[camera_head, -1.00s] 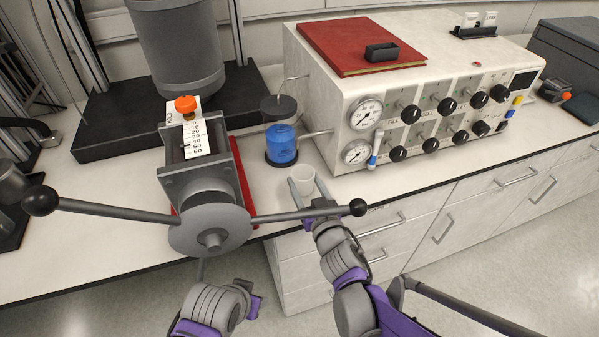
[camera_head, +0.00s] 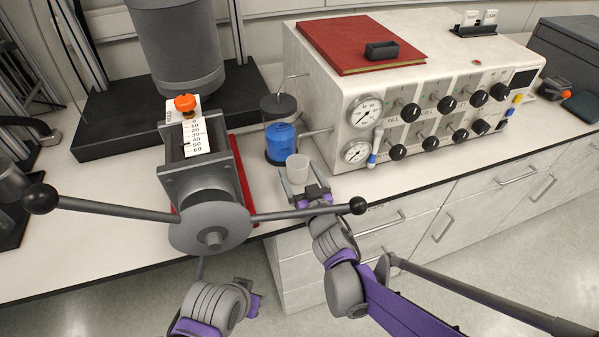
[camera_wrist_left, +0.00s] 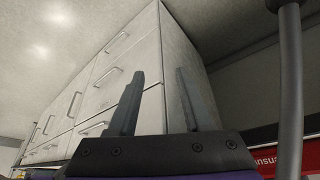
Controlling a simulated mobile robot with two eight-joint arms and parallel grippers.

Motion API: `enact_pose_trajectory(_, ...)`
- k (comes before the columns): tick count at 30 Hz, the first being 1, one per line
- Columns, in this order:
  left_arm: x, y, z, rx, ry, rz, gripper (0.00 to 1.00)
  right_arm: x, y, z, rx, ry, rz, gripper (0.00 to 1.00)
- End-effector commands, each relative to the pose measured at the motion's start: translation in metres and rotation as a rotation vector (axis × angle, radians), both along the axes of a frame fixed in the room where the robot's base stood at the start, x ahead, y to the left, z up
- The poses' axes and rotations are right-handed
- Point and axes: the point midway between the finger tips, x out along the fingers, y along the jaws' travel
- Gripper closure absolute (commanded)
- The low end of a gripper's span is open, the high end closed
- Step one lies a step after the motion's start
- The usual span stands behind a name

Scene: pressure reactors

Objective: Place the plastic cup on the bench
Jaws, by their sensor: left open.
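The plastic cup (camera_head: 297,168), small and whitish, is upright near the bench's (camera_head: 340,190) front edge, in front of the blue-filled vessel. My right gripper (camera_head: 299,177) has a finger on each side of the cup and appears shut on it. I cannot tell whether the cup's base touches the bench. My left gripper is open and empty in the left wrist view (camera_wrist_left: 160,95), facing the drawer fronts. In the head view its fingers are not clear, low by the floor in front of the bench.
The grey lever press (camera_head: 210,228) has a long ball-ended handle reaching right, just in front of my right gripper. The blue-filled vessel (camera_head: 281,146) stands close behind the cup. The white control box (camera_head: 335,120) with gauges and knobs is to the right.

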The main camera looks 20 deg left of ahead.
Motion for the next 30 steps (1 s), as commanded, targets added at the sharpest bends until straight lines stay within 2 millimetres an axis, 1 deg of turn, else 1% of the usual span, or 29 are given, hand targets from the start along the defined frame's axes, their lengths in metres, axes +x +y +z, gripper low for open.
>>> enact_pose_trajectory(8,0.0,0.0,0.001,0.0,0.0,0.0,0.5,0.0,0.0,0.001,0.0,0.0,0.0,0.06)
enact_pose_trajectory(12,0.0,0.0,0.005,0.0,-0.002,0.0,0.5,-0.002,-0.002,0.006,0.0,0.0,0.0,0.06)
enact_pose_trajectory(17,0.0,0.0,0.0,0.0,0.0,0.0,0.5,-0.027,-0.019,0.005,-0.001,0.0,-0.001,0.06)
enact_pose_trajectory(24,0.0,0.0,-0.004,0.0,0.001,0.0,0.5,-0.071,-0.048,0.008,0.0,0.0,0.0,0.06)
enact_pose_trajectory(27,0.0,0.0,-0.004,0.0,0.002,0.0,0.5,-0.084,-0.057,0.009,0.001,0.001,0.0,0.06)
enact_pose_trajectory(30,0.0,0.0,-0.005,0.0,0.002,0.0,0.5,-0.093,-0.063,0.009,-0.001,-0.001,-0.001,0.06)
